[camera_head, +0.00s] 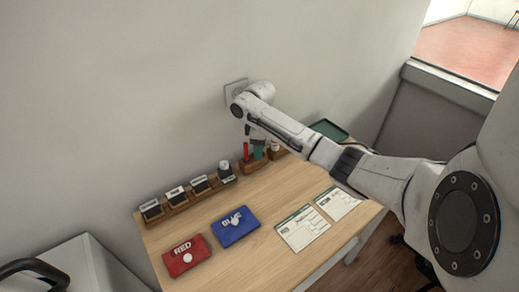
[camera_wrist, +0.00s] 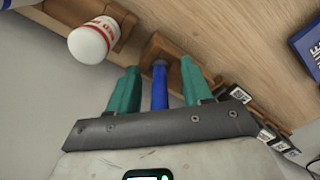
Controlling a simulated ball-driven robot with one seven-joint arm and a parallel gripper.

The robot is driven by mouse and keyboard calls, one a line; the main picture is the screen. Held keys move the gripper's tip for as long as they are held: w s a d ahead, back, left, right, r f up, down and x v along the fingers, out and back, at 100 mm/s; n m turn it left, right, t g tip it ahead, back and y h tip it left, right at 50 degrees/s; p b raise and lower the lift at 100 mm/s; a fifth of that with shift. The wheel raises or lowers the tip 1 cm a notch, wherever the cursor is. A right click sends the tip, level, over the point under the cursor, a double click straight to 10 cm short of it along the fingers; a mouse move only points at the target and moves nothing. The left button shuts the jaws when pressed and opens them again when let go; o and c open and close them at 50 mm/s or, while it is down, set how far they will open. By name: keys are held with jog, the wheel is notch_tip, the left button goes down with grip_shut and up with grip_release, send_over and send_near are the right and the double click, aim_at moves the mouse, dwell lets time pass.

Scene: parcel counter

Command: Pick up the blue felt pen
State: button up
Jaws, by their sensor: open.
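The blue felt pen (camera_wrist: 159,88) stands in a wooden block (camera_wrist: 163,46) in the wrist view, between my gripper's two teal fingers. My gripper (camera_wrist: 159,84) is open, with a narrow gap showing on each side of the pen. In the head view, my gripper (camera_head: 259,152) is down at the wooden block (camera_head: 250,165) near the back of the counter. The blue pen cannot be made out there; a red pen (camera_head: 245,151) stands just left of the fingers.
A white bottle with red lettering (camera_wrist: 90,42) stands close beside one finger. Stamps (camera_head: 175,194) line the back edge. Red (camera_head: 176,264) and blue (camera_head: 236,236) pads, paper forms (camera_head: 302,230) and a green tray (camera_head: 328,129) lie on the counter. The wall is close behind.

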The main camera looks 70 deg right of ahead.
jog(key=shift+c, duration=0.2)
grip_shut()
jog(key=shift+r, duration=0.1)
